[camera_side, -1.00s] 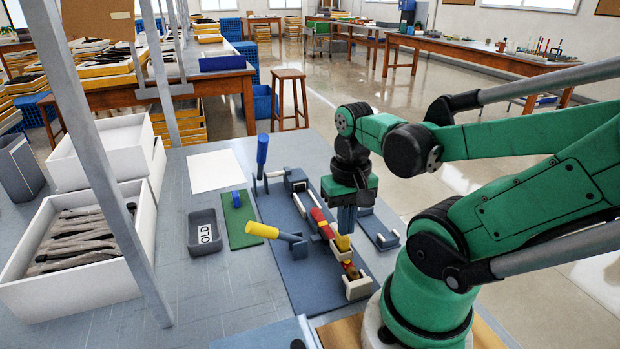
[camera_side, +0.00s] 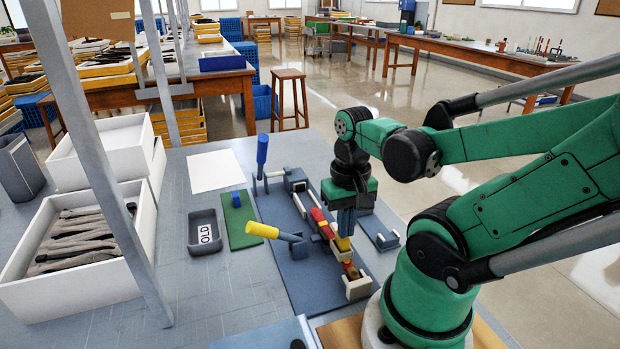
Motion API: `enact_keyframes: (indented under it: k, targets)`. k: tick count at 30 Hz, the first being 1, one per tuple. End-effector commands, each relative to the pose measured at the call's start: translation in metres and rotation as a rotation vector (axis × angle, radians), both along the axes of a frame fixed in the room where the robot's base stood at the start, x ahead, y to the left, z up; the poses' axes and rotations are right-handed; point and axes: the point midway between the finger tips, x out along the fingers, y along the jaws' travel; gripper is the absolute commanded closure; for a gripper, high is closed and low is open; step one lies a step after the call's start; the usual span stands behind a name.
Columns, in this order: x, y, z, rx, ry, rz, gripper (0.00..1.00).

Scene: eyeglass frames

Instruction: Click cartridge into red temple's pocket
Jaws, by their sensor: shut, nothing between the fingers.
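My gripper (camera_side: 346,226) is shut and points down over the right part of the blue fixture board (camera_side: 285,270). Its fingertips are at a yellow piece on the red temple (camera_side: 319,217), which lies in the fixture. I cannot tell whether the fingers touch it. The red temple runs from the upper left to a tan end block (camera_side: 358,288). The cartridge and the pocket are too small to tell apart here, and my gripper partly hides that area.
A white box of dark temples (camera_side: 30,305) stands farther left.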

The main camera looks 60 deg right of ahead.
Motion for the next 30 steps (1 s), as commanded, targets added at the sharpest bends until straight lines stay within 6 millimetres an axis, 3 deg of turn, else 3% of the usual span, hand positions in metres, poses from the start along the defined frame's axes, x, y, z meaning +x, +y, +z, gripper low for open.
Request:
enact_keyframes:
  k: [30]
  targets:
    - [0.0001,-0.0001,-0.0076,0.000,0.000,0.000,1.00]
